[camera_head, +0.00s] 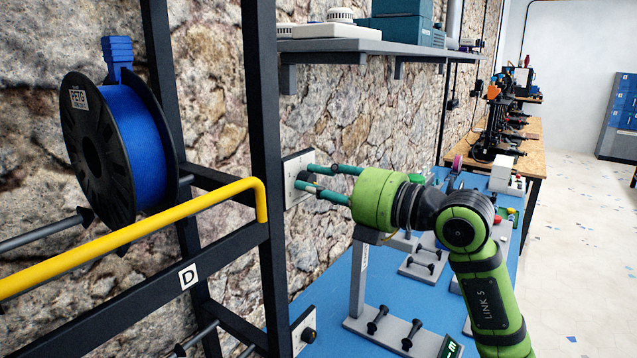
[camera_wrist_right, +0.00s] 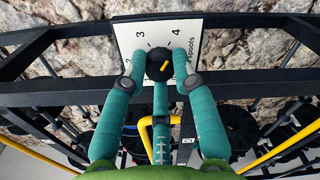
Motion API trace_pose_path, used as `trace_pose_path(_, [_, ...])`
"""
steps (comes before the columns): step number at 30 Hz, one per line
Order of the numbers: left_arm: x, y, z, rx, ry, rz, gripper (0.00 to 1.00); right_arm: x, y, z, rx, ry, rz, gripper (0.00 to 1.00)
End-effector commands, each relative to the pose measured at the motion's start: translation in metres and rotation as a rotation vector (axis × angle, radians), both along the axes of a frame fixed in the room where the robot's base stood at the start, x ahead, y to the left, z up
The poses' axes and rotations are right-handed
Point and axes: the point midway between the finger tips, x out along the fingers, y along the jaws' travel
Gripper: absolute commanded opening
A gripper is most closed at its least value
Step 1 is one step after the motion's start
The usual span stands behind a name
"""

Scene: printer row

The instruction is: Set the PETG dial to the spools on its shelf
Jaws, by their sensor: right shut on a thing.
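The dial (camera_head: 303,180) is a black knob on a white plate (camera_head: 290,170) fixed to the rack post. The exact number the mark points at is hard to tell. My right gripper (camera_head: 312,178) has its teal fingers closed around the dial; these also show in the wrist view (camera_wrist_right: 161,66). A blue spool (camera_head: 150,155) labelled PETG hangs on the rack at left. My left gripper is not in view.
A yellow rail (camera_head: 130,237) and a black bar with a D tag (camera_head: 188,276) run along the rack front. A second white plate with a knob (camera_head: 304,332) sits lower on the post. A blue bench with spool stands (camera_head: 400,337) lies below my right arm.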

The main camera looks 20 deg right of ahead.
Motion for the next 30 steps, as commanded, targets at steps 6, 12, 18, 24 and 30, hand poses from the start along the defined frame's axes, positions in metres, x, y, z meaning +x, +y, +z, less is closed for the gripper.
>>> trace_pose_path(6, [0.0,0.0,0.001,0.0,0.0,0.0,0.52,0.0,-0.004,0.008,0.01,-0.02,-0.011,0.44])
trace_pose_path(12, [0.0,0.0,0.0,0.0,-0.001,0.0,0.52,0.0,-0.003,0.005,0.008,-0.013,-0.006,0.52])
trace_pose_path(18, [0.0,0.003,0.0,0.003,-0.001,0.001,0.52,-0.001,-0.003,0.003,0.005,-0.01,-0.004,0.52])
trace_pose_path(24, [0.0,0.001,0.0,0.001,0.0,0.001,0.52,-0.022,-0.02,0.002,0.002,-0.009,-0.008,0.52])
trace_pose_path(30, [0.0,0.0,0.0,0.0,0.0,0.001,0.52,-0.057,-0.048,0.002,0.003,-0.009,-0.009,0.52])
